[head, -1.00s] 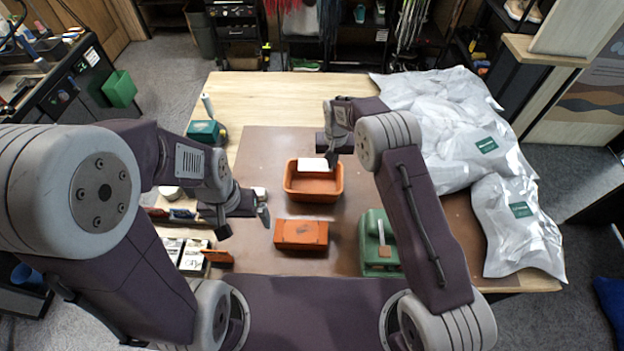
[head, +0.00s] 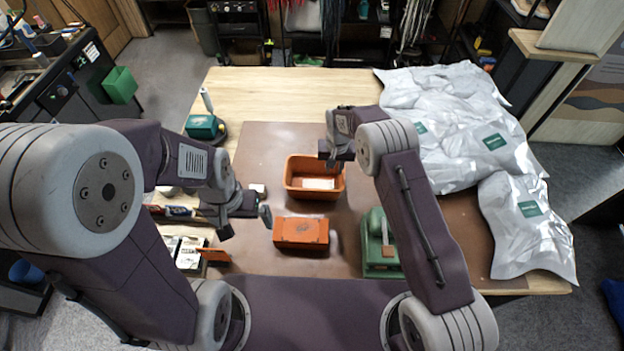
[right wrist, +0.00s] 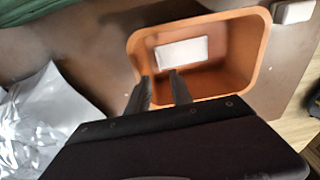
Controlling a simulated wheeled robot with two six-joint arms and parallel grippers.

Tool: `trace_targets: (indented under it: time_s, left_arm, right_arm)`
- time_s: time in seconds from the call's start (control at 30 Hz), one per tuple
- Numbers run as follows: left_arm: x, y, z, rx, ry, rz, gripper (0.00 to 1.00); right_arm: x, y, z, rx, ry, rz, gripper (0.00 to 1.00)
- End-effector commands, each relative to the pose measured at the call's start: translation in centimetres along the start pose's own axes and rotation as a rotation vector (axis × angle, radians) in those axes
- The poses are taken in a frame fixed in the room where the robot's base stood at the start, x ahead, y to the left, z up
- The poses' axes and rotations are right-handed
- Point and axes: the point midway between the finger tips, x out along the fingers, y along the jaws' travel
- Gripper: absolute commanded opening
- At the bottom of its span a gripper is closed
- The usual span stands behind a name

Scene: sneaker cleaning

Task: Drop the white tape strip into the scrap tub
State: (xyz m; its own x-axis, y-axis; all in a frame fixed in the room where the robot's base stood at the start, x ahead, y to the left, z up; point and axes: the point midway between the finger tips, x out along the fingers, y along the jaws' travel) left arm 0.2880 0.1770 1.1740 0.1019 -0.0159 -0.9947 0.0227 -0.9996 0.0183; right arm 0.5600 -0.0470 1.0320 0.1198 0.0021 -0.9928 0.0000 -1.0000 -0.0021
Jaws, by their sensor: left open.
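The white tape strip (head: 318,184) lies inside the orange scrap tub (head: 290,186), on its floor. In the right wrist view the strip (right wrist: 182,52) lies flat near one end of the tub (right wrist: 262,45). My right gripper (right wrist: 161,82) is open and empty, with its fingertips over the tub's rim, apart from the strip. In the head view my right gripper (head: 335,158) is at the tub's far right edge, its fingers partly hidden. My left gripper (head: 246,226) is open and empty, left of the orange box, above the table.
An orange box (head: 301,232) sits in front of the tub, and a green box-shaped tool (head: 379,245) stands to its right. Grey-white bags (head: 450,130) cover the table's right side. A teal object (head: 203,127) stands at left. The wooden table's back (head: 290,95) is clear.

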Motion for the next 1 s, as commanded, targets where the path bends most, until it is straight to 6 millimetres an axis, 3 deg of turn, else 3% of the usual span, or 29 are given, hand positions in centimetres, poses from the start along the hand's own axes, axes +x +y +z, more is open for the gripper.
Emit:
trace_targets:
  time_s: [0.23, 0.6, 1.0]
  left_arm:
    - [0.4, 0.0, 0.0, 0.000, 0.000, 0.000, 1.00]
    - [2.4, -0.1, 0.2, 0.000, 0.000, 0.000, 1.00]
    - [2.4, -0.1, 0.2, 0.000, 0.000, 0.000, 1.00]
  right_arm:
    - [-0.8, 0.0, -0.1, 0.000, 0.003, -0.001, 0.27]
    - [-8.0, 0.0, -0.2, 0.000, 0.002, -0.002, 0.27]
    - [-9.0, 0.1, -0.1, 0.000, -0.001, -0.001, 0.27]
